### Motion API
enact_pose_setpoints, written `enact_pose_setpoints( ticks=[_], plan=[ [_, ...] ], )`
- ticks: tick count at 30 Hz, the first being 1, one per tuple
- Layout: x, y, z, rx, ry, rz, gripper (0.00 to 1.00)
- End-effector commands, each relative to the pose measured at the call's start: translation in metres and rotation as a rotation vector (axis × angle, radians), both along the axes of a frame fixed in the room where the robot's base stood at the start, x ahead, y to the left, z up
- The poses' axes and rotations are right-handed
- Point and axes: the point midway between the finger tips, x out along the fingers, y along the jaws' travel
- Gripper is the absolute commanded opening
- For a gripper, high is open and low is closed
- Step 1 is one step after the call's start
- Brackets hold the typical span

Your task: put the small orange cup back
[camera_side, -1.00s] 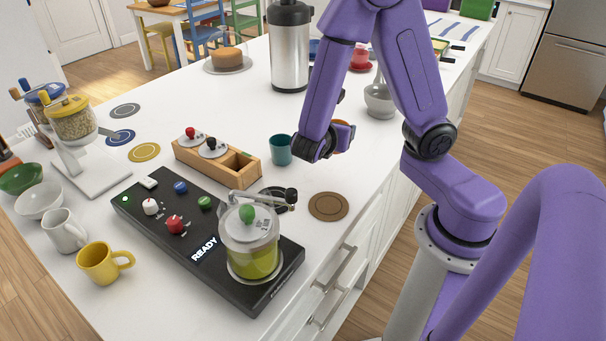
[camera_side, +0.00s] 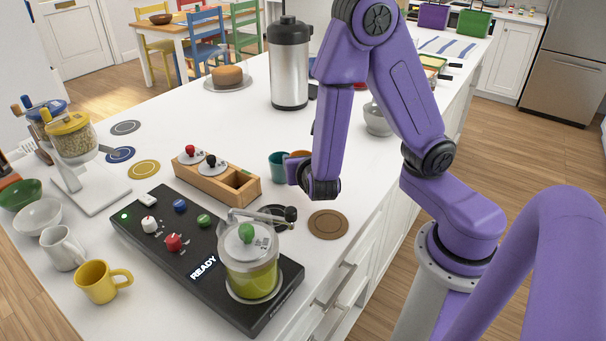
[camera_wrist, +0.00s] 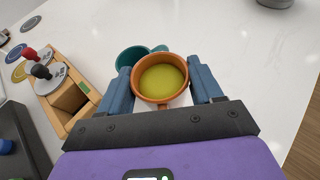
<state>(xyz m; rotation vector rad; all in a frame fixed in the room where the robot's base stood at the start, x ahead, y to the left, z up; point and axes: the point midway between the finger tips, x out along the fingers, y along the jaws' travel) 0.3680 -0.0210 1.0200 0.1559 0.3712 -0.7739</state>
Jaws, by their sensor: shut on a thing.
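The small orange cup (camera_wrist: 160,80) is between my gripper's (camera_wrist: 163,86) two blue fingers in the wrist view, and the gripper is shut on it. It looks upright and holds yellow-green liquid. In the side view only a bit of the orange cup (camera_side: 298,155) shows behind my wrist, and the fingers are mostly hidden. A teal cup (camera_wrist: 128,58) is right beside it, partly behind it in the wrist view. I cannot tell whether the cups touch, or whether the orange cup rests on the counter.
A wooden box (camera_side: 215,184) with red- and black-knobbed lids stands to the left. In front is a black machine (camera_side: 190,249) with a glass jar (camera_side: 251,268) of green liquid. A brown round mat (camera_side: 328,224) lies bare nearby. A grey vessel (camera_side: 377,122) stands behind the arm.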

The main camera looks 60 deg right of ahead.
Motion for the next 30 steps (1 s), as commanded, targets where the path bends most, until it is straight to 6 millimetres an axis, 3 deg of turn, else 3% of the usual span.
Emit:
enact_pose_setpoints(
  ticks=[12, 25, 26, 28, 30],
  plan=[
    [0.000, -0.001, -0.036, -0.002, 0.000, -0.001, 0.20],
    [0.000, 0.000, -0.040, -0.002, 0.000, -0.001, 0.20],
    [0.000, 0.000, -0.040, 0.000, 0.001, -0.001, 0.68],
    [0.000, 0.000, -0.040, 0.001, 0.000, -0.001, 0.91],
    [0.000, 0.000, -0.040, 0.001, 0.000, -0.001, 0.91]
  ],
)
